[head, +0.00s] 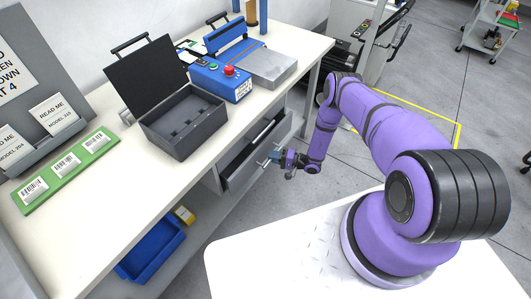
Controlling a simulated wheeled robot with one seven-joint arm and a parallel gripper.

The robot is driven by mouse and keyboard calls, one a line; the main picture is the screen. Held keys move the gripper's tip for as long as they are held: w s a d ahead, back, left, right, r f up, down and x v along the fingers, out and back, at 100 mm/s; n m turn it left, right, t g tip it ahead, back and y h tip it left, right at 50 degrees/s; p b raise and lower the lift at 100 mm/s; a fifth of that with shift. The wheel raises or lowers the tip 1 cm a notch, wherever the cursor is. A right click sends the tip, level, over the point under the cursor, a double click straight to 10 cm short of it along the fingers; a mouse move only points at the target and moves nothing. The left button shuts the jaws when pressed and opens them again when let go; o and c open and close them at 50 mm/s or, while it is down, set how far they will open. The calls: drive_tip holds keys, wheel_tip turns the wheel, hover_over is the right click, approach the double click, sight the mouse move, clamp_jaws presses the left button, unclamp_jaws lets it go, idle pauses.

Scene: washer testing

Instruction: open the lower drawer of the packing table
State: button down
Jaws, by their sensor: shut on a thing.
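The packing table (108,245) has a grey drawer unit under its top, near the middle of the picture. One grey drawer (237,178) stands partly pulled out, and a strip of its dark inside shows behind the front panel. Whether this is the lower drawer is hard to tell, as the tabletop hides part of the unit. My gripper (272,157) is at the front of this drawer, shut on its handle (262,164). The fingers are small in the picture and partly cover the handle.
An open black case (185,125), a blue sealing machine (220,80) and a green barcode board (66,170) stand on the tabletop. A blue bin (152,250) sits on the lower shelf.

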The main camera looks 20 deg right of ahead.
drive_tip(key=s+d, duration=1.2)
drive_tip(key=s, duration=0.5)
drive_tip(key=shift+s+d, duration=0.15)
drive_tip(key=shift+d, duration=0.15)
drive_tip(key=c, duration=1.1)
unclamp_jaws()
drive_tip(key=v, duration=1)
drive_tip(key=shift+s+d, duration=0.25)
drive_tip(key=shift+d, duration=0.05)
